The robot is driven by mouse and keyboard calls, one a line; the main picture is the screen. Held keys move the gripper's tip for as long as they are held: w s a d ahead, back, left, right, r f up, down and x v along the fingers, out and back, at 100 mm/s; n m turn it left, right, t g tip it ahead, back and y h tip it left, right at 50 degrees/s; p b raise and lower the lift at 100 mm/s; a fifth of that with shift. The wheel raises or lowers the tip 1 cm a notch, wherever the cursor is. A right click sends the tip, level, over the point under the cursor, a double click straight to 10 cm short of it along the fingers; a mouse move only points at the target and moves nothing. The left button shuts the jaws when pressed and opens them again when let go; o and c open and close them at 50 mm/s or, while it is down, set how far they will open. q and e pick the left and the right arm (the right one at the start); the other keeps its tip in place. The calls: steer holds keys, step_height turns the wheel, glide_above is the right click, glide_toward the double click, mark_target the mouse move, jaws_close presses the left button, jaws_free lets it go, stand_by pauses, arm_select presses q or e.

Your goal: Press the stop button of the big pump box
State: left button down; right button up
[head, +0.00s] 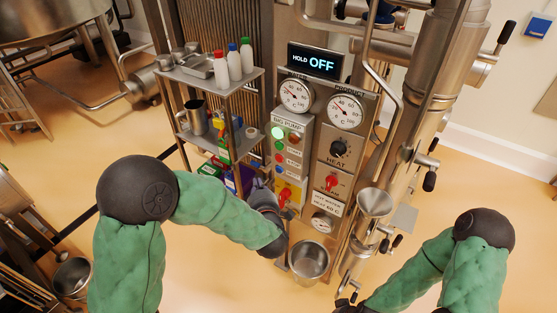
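The big pump box (291,146) is a grey panel labelled BIG PUMP, upright on the machine column. A green lamp (277,132) at its top left looks lit, with a red lamp (295,137) to its right. My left gripper (274,211) is below the box, close to the yellow panel with a red switch. Its fingers are small and dark, so their opening is unclear. My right gripper (346,302) is at the bottom edge, mostly hidden.
A shelf rack (222,85) with bottles and a jug stands left of the box. The HEAT panel (340,150) adjoins it on the right. A steel bucket (309,261) and a funnel (375,203) are below right. Pipes crowd the right side.

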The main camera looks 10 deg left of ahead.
mark_target(279, 159)
arm_select(q)
steer(key=shift+w, duration=0.1)
steer(key=w+d, duration=0.3)
steer(key=w, duration=0.5)
stand_by(0.3)
steer(key=shift+w+d, duration=0.1)
steer(key=shift+w, duration=0.1)
stand_by(1.1)
steer(key=shift+w, duration=0.2)
steer(key=shift+w+d, duration=0.2)
steer(key=shift+w, duration=0.15)
stand_by(0.7)
steer(key=shift+s, duration=0.15)
steer(key=shift+s+a+b, duration=0.3)
steer(key=shift+s, duration=0.25)
